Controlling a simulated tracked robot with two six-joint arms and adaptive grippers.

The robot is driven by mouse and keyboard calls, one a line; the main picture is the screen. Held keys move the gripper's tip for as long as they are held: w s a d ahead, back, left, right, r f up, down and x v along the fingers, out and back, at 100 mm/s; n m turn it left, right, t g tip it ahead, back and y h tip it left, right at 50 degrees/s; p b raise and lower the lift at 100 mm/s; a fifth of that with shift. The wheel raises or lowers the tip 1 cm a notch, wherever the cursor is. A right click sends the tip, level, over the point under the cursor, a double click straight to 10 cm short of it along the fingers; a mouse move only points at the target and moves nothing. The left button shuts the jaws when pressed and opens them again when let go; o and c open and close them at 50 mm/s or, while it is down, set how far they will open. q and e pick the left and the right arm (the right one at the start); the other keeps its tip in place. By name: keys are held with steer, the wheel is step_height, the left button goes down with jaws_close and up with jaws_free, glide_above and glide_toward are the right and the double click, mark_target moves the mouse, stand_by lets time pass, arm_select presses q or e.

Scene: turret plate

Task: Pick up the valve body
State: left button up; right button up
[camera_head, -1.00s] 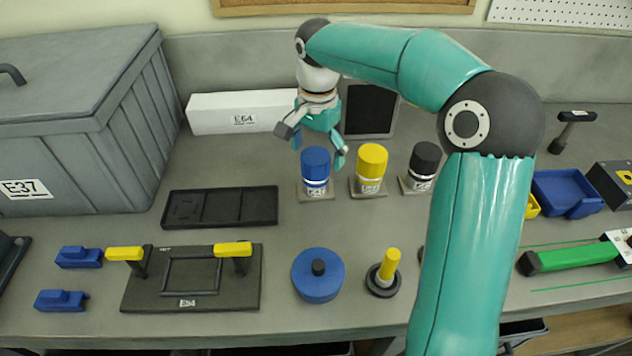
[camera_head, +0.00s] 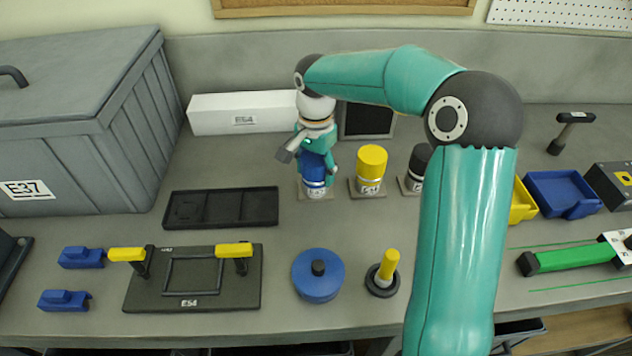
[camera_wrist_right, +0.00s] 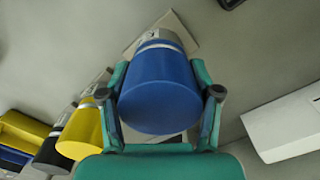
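A blue cylinder (camera_head: 313,166) with a white labelled band stands upright on a small square plate, left of two similar cylinders; I take it as the valve body. My right gripper (camera_head: 316,170) is over it from above, its fingers on either side. In the right wrist view the blue cylinder (camera_wrist_right: 160,95) fills the space between the fingers of the right gripper (camera_wrist_right: 160,66). The fingers look open, with narrow gaps beside the cylinder; contact is hard to tell. My left gripper is not in view.
A yellow cylinder (camera_head: 371,162) and a black cylinder (camera_head: 420,160) stand just right. A white box (camera_head: 215,115) and a dark panel (camera_head: 368,122) are behind. A black tray (camera_head: 220,207) lies front left. A blue round lidded part (camera_head: 318,276) sits in front.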

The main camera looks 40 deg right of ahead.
jaws_close()
steer(key=shift+r, duration=0.1)
